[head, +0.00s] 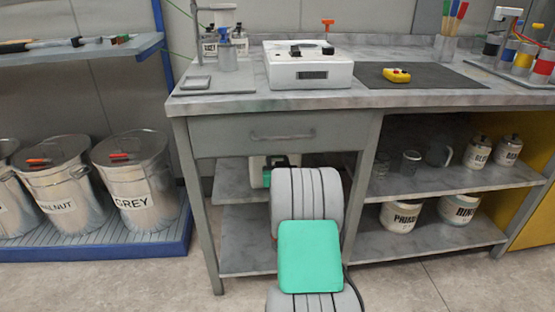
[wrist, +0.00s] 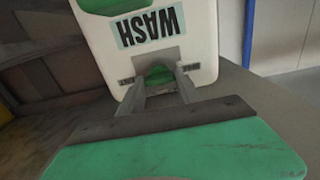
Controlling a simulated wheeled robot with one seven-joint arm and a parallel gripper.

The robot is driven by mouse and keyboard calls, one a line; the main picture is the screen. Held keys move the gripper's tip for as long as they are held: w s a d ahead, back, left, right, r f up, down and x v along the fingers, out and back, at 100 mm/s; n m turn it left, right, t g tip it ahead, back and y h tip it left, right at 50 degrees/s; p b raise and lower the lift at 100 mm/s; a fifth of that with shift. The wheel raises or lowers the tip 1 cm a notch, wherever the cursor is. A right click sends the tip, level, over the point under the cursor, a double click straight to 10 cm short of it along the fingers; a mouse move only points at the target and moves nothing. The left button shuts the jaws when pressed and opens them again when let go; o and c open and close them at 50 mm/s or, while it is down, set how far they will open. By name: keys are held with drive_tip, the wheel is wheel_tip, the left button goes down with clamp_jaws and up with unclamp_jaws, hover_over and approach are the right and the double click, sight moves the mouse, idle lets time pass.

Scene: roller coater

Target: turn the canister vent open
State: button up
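A white canister with a green part and a WASH label shows upside down in the wrist view (wrist: 200,38). It also stands on the upper inner shelf in the head view (head: 257,170), partly hidden by my arm. A small green piece, which looks like the vent (wrist: 158,74), sits in a grey recess between two small dark labels too blurred to read. My gripper (wrist: 161,80) points at this recess. Its two fingers stand apart, one on each side of the green piece. I cannot tell whether they touch it. In the head view my arm hides the gripper.
The workbench (head: 220,103) carries a white device (head: 308,72) and a dark mat (head: 430,84) with a yellow tool. A shelf post (head: 357,190) stands close right of my arm. Jars and tins sit on the right shelves. Metal bins (head: 140,180) stand at left.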

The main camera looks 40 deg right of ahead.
drive_tip(key=c, duration=0.7)
drive_tip(key=shift+s+d, duration=0.1)
drive_tip(key=shift+d, duration=0.05)
clamp_jaws()
drive_tip(key=shift+m, duration=0.4)
drive_tip(key=m, duration=0.3)
drive_tip(key=shift+m+b, duration=0.3)
drive_tip(key=shift+b, duration=0.1)
drive_tip(key=m, duration=1.3)
drive_tip(key=shift+s+f+m, duration=0.1)
drive_tip(key=shift+f+m, duration=0.1)
drive_tip(key=shift+m, duration=0.1)
